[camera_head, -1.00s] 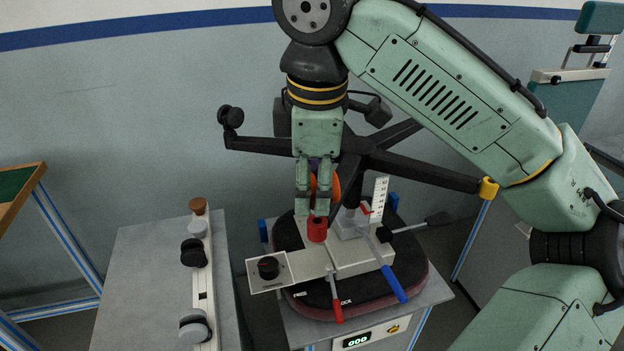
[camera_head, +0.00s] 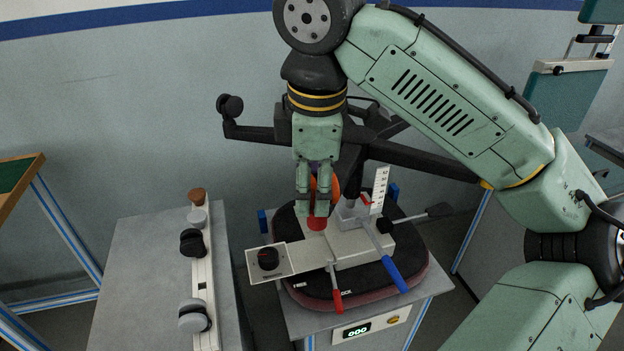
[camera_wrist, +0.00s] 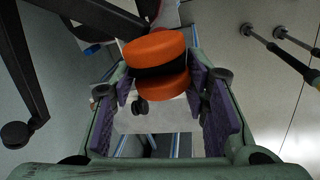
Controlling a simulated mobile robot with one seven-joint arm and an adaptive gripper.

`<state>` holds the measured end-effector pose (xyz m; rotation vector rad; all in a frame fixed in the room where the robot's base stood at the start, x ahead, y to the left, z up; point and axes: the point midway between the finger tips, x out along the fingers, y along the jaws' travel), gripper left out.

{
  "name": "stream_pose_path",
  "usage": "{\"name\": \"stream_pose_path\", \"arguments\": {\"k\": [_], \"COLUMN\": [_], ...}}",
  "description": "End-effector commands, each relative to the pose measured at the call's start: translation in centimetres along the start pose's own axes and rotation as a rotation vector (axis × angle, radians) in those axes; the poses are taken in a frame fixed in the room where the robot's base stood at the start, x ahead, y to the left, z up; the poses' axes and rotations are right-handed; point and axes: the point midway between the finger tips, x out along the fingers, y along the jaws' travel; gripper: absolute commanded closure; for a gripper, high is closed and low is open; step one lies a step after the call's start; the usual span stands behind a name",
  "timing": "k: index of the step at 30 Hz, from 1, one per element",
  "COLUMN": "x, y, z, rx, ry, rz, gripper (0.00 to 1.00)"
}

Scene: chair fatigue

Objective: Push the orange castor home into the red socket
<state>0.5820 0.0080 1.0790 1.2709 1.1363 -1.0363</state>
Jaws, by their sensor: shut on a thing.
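The orange castor (camera_head: 335,187) shows as a sliver behind my gripper's fingers. In the wrist view the castor (camera_wrist: 153,47) is a twin orange wheel with a dark middle band, between my purple finger pads. My gripper (camera_head: 314,218) is shut on it and points down.
Black chair-base legs (camera_head: 250,132) spread behind my gripper. A side table (camera_head: 140,270) holds a rail with grey and black castors (camera_head: 193,243).

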Motion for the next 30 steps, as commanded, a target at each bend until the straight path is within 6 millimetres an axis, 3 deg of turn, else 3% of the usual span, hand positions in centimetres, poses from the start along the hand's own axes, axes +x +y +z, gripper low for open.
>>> {"name": "stream_pose_path", "arguments": {"k": [8, 9, 18, 30], "x": [0.75, 0.72, 0.69, 0.25], "y": [-0.12, -0.11, -0.11, -0.09], "z": [0.02, 0.02, 0.02, 0.04], "rx": [0.000, 0.000, 0.000, 0.001], "ry": [0.001, 0.001, 0.000, -0.001], "rz": [0.000, 0.000, 0.000, 0.001], "gripper": [1.00, 0.57, 0.37, 0.35]}}
